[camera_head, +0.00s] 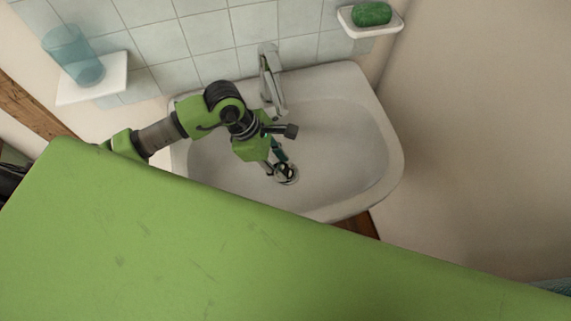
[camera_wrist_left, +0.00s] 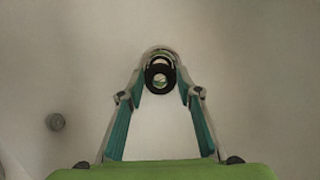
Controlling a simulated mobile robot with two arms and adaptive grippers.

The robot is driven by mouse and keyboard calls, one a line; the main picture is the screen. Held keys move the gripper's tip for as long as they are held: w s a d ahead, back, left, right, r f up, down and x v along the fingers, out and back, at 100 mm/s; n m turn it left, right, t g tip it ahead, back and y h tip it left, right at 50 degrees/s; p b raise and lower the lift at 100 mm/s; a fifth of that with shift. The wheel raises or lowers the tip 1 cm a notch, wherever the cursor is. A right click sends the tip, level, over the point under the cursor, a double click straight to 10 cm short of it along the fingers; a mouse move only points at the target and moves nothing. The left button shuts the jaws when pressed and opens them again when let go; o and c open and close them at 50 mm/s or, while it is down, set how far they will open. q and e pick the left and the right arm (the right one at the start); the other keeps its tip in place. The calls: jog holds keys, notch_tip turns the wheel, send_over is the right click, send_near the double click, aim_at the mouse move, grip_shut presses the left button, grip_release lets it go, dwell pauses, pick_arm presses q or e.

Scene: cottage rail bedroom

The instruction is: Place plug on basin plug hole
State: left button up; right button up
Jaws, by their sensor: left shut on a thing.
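The basin (camera_head: 345,150) is white and hangs on the tiled wall. My left gripper (camera_head: 280,165) reaches down into it from the left, fingers pointing at the bowl's floor. In the left wrist view my left gripper (camera_wrist_left: 160,84) has its two teal fingers closed in on the plug (camera_wrist_left: 160,76), a dark round piece with a shiny centre. The chrome plug hole (camera_head: 292,179) lies at the fingertips. Its rim (camera_wrist_left: 156,52) shows just beyond the plug, which partly covers it. I cannot tell whether the plug touches the hole. My right gripper is not in view.
A chrome tap (camera_head: 270,75) stands at the basin's back, close to my left arm. A shelf (camera_head: 93,90) with a blue glass (camera_head: 75,55) is at left. A soap dish (camera_head: 352,27) holds green soap (camera_head: 371,13). The bowl's right side is clear.

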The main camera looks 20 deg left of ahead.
pick_arm(q)
jog(key=shift+w+d+f+b, duration=0.1)
jog(key=shift+d+f+b, duration=0.35)
jog(key=shift+d, duration=0.45)
jog(key=shift+f, duration=0.2)
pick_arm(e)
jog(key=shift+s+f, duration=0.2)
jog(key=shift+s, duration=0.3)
pick_arm(q)
jog(key=shift+a, duration=0.1)
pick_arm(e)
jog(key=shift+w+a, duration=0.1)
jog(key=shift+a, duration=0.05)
pick_arm(q)
jog(key=shift+f, duration=0.15)
jog(key=o, duration=1.1)
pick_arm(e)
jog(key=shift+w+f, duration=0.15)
